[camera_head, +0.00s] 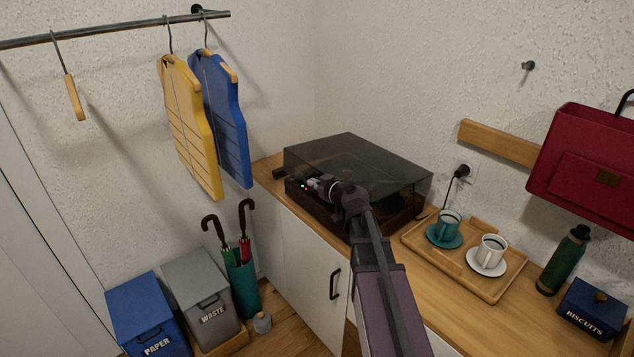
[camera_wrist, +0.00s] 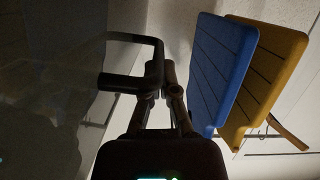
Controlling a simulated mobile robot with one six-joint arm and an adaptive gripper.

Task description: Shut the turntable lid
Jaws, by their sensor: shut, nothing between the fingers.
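The turntable (camera_head: 408,207) stands on the wooden cabinet top in the corner. Its smoked, see-through lid (camera_head: 355,150) lies low and roughly level over it. My arm hides part of the front edge, so I cannot tell whether the lid rests fully on the base. My gripper (camera_head: 311,185) is shut and empty at the turntable's front left, close to the lid's front; contact is unclear. In the wrist view the shut fingers (camera_wrist: 166,82) are beside a dark handle-shaped bar (camera_wrist: 130,81), and a dark see-through panel (camera_wrist: 45,95) fills the left.
A wooden tray (camera_head: 490,291) with two cups is right of the turntable. A green bottle (camera_head: 563,262) and a biscuit tin (camera_head: 592,310) stand farther right. Blue (camera_head: 224,120) and yellow (camera_head: 190,130) boards hang at left. Umbrellas and bins (camera_head: 205,290) stand below on the floor.

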